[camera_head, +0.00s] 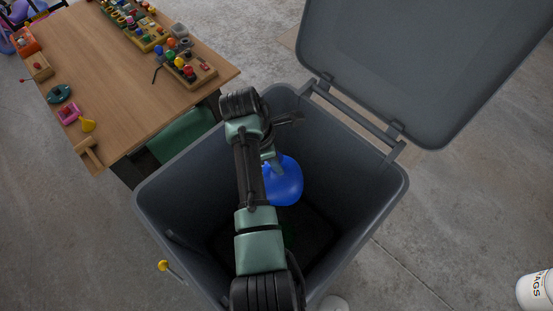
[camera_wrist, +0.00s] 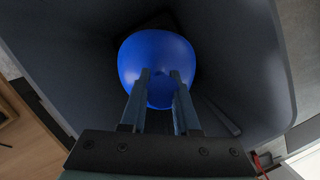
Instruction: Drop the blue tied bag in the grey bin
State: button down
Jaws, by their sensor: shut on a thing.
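The grey bin (camera_head: 345,137) stands open in front of me, with its lid (camera_head: 425,65) swung up at the back right. The blue tied bag (camera_head: 286,184) shows inside the bin's opening, partly covered by my arm. My gripper (camera_head: 276,166) reaches down over the bin and is shut on the bag's top. In the wrist view the blue bag (camera_wrist: 157,60) hangs beyond the fingers of my gripper (camera_wrist: 160,76), with the bin's dark walls around it. The bag appears above the bin's floor. The exact grip point on the bag is hard to see.
A wooden table (camera_head: 115,75) with toys and a bead block (camera_head: 185,70) stands at the left, close to the bin. A white container (camera_head: 536,290) lies at the lower right. A yellow-headed object (camera_head: 163,266) is by the bin's left side.

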jog(key=shift+f, duration=0.15)
jog(key=c, duration=0.6)
grip_release()
jog(key=shift+o, duration=0.2)
jog(key=p+v, duration=0.2)
jog(key=v, duration=1.1)
jog(key=shift+p, duration=0.35)
